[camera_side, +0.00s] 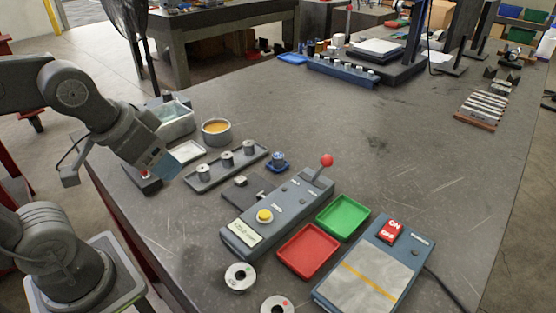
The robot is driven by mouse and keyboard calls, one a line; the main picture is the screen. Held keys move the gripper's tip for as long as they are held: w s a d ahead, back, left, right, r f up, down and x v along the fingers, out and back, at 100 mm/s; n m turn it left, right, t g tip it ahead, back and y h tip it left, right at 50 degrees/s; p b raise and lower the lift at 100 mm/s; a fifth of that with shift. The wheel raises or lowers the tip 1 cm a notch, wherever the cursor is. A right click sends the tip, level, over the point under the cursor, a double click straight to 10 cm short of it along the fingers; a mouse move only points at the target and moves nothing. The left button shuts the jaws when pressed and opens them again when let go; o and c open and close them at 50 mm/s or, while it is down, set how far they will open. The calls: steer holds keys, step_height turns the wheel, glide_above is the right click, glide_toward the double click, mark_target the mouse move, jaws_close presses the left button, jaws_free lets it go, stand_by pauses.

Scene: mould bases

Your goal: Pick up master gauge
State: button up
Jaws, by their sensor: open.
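No part is clearly labelled as the master gauge. A small cylindrical piece with a blue base (277,161) stands alone right of the grey tray and may be it. Three metal cylinders, including one at the tray's middle (227,159), stand upright in a row on the long grey tray (208,180). Two metal rings lie near the front edge, one plain (240,277) and one with a red dot (279,306). My gripper (166,166) is open at the left table edge, left of the tray and apart from these parts. Its fingertips are hard to make out.
A grey-blue box with a red-knobbed lever (277,213) stands mid-front. Red (308,251) and green (343,217) trays and a switch box (372,270) lie right of it. A round tin (216,132) and a clear-sided bin (174,122) stand behind the tray. The table centre is clear.

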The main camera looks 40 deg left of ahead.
steer(key=w+d+r+n+g+y, duration=0.1)
steer(key=w+r+n, duration=0.15)
steer(key=w, duration=0.35)
steer(key=w+d+r+n+g+y, duration=0.1)
steer(key=w+n, duration=0.2)
steer(key=w, duration=0.4)
steer(key=n+g+y, duration=0.1)
steer(key=n+y, duration=0.1)
steer(key=n, duration=0.4)
glide_toward(278, 155)
steer(key=x, duration=0.3)
steer(key=shift+w+a+f, duration=0.2)
steer(key=shift+a, duration=0.25)
steer(key=shift+d+x, duration=0.15)
steer(key=shift+x, duration=1.2)
steer(key=shift+d+x, duration=0.15)
steer(key=shift+x, duration=1.2)
steer(key=shift+f, duration=0.15)
steer(key=c, duration=1.1)
